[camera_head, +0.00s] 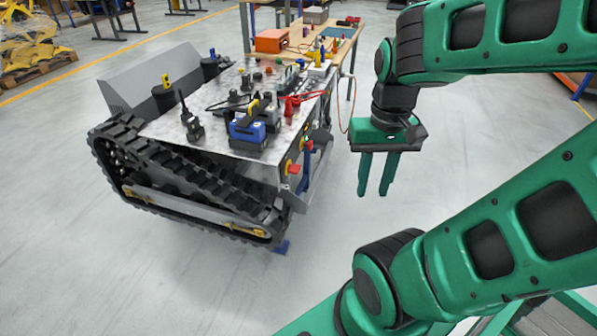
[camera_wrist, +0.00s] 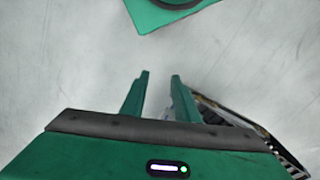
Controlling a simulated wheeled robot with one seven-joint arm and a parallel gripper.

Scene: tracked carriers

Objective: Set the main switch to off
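The tracked carrier (camera_head: 215,140) stands left of centre in the head view, with a flat metal deck. A second small red and yellow part (camera_head: 308,144) sits further along that face, near a small green light. Which one is the main switch, and its setting, I cannot tell at this size. My gripper (camera_head: 374,191) hangs in free air right of the carrier, fingers down. It is open and empty, with a narrow gap that also shows in the wrist view (camera_wrist: 159,76).
The deck holds a blue and black device (camera_head: 247,132), red clamps with cables (camera_head: 292,104) and other small items. A red cable (camera_head: 343,120) loops off its right side. A workbench (camera_head: 340,32) stands behind. The floor (camera_head: 330,230) between carrier and gripper is clear.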

